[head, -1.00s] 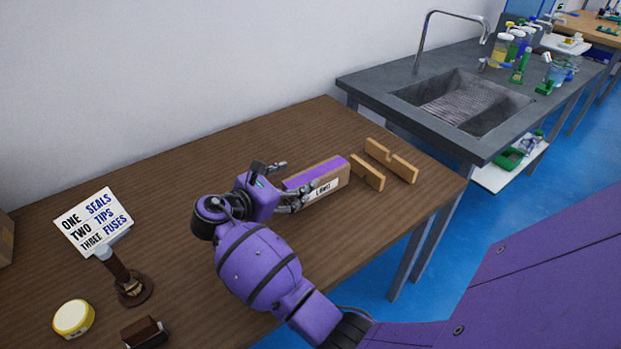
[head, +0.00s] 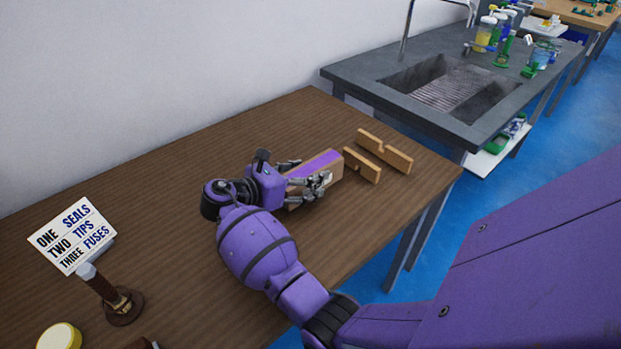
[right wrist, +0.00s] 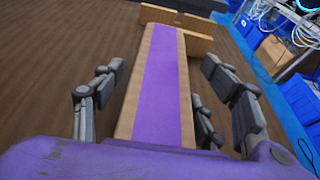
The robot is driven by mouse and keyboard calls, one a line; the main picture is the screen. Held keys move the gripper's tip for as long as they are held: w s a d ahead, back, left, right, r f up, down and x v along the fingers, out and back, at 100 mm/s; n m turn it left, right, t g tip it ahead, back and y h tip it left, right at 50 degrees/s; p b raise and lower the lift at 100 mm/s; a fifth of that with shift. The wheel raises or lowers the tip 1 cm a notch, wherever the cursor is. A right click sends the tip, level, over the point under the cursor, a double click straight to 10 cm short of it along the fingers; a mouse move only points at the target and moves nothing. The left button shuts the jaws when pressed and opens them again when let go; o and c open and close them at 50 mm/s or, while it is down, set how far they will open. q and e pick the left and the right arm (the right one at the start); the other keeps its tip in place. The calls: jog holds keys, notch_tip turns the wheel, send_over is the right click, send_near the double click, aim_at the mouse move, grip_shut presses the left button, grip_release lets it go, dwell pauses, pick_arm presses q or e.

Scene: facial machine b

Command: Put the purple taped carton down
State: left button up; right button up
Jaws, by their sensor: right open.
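The purple taped carton (head: 322,163) is a long brown box with a purple strip along its top. It lies on the wooden table, its far end close to the wooden stand. My right gripper (head: 302,175) is open around the carton's near part, with fingers on both sides. In the right wrist view the carton (right wrist: 162,85) runs between the open fingers of my right gripper (right wrist: 160,112), with gaps visible beside it. The wooden stand (head: 384,152) has two notched boards. My left gripper is not in view.
A sign (head: 72,237) on a brown post stands at the left of the table, with a yellow-lidded jar (head: 60,337) near the bottom edge. A grey sink counter (head: 370,85) adjoins beyond the table's right end. The table's back middle is clear.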

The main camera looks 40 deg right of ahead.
jog(key=shift+d, duration=0.15)
jog(key=shift+w, duration=0.1)
jog(key=shift+c, duration=0.5)
jog(key=c, duration=1.3)
jog(key=shift+r, duration=0.1)
